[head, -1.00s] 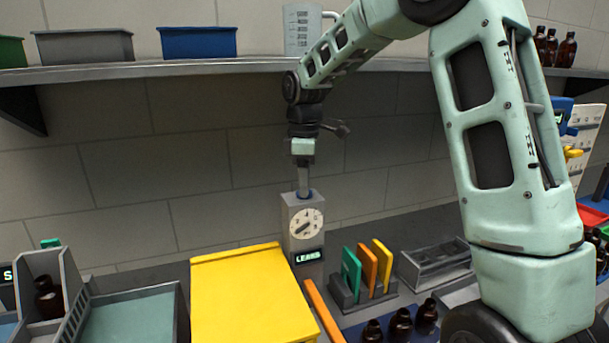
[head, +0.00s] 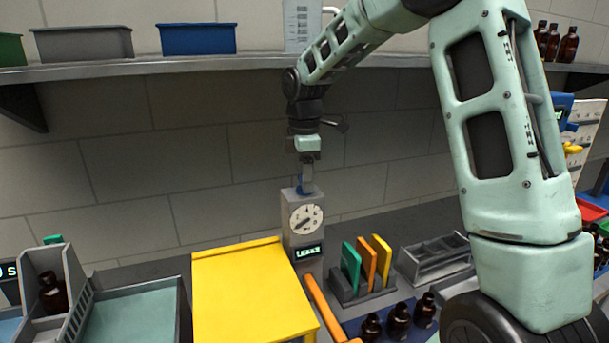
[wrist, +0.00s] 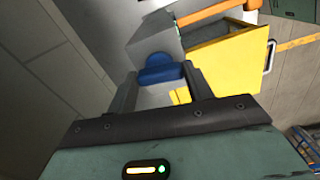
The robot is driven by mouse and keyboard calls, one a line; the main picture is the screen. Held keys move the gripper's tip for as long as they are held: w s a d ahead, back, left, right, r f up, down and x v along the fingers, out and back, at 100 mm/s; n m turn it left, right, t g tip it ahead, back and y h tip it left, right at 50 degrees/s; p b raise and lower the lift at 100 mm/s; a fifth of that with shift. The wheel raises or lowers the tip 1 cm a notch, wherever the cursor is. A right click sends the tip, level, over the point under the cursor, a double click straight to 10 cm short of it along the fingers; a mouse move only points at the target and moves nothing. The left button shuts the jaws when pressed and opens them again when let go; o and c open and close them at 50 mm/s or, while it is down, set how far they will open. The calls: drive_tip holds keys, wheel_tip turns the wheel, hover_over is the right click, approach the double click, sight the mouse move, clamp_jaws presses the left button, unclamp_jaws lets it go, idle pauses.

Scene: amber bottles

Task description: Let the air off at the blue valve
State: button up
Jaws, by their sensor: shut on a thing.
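The blue valve (head: 300,187) sits on top of a grey post (head: 296,238) that carries a round white dial (head: 306,217) and a small lit display (head: 307,252). The display's text looks like "LEAK" with a last character I cannot read surely. The dial's needle points to the lower left. My gripper (head: 306,186) comes straight down from above and is shut on the valve's blue handle. In the wrist view, the blue handle (wrist: 161,74) lies between the two fingertips (wrist: 160,70). The fingers partly hide it in the head view.
A yellow box-like cover (head: 250,290) stands in front of the post at left, with an orange bar (head: 322,308) beside it. A rack of coloured plates (head: 365,268) and amber bottles (head: 398,321) stand at right. A shelf (head: 170,66) runs along the wall above.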

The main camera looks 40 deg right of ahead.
drive_tip(key=o, duration=1)
wheel_tip(320, 180, up, 18)
drive_tip(key=b, duration=0.3)
drive_tip(key=shift+f, duration=0.25)
